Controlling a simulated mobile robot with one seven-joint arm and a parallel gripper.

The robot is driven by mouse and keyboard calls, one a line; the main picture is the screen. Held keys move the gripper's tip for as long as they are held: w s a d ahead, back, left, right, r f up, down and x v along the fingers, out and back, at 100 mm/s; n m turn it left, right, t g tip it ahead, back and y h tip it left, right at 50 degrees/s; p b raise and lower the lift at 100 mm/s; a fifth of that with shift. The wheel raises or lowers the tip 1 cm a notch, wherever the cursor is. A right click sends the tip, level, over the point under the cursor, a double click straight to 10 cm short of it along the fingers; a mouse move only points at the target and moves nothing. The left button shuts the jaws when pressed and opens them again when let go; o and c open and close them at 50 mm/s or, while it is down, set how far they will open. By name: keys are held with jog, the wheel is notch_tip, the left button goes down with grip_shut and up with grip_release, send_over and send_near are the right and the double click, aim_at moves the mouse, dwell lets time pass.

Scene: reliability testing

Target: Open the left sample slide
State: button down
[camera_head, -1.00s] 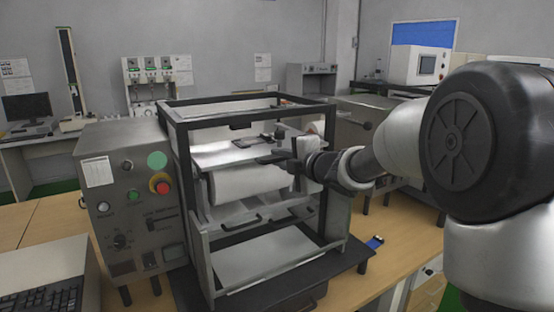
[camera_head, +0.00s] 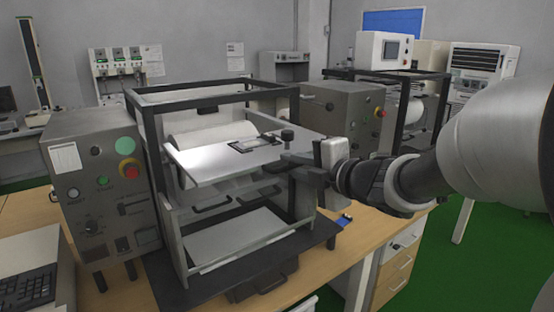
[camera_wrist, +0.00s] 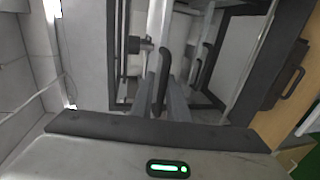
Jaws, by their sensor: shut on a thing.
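The sample slide (camera_head: 212,160) is a flat, pale metal plate sticking out of the front of the black-framed machine. A dark sample holder (camera_head: 255,145) and a black knob (camera_head: 287,137) are on top of it. My gripper (camera_head: 290,168) is at the slide's front right edge. In the wrist view, my gripper (camera_wrist: 163,98) is shut on a black bar handle (camera_wrist: 163,75) beside the grey plate (camera_wrist: 85,65). In the head view my fingers largely hide this handle.
Below the slide are other black handles (camera_head: 212,202) and a lower pale panel (camera_head: 235,240). The black frame (camera_head: 135,125) surrounds the opening. A control box (camera_head: 85,190) with a red button stands at left. A similar machine (camera_head: 345,110) stands behind at right.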

jog(key=shift+s+d+f, duration=0.2)
jog(key=shift+s+f, duration=0.05)
jog(key=shift+f, duration=0.2)
jog(key=c, duration=1.8)
grip_release()
jog(key=shift+c, duration=0.2)
jog(key=shift+w+r, duration=0.1)
jog(key=shift+r, duration=0.15)
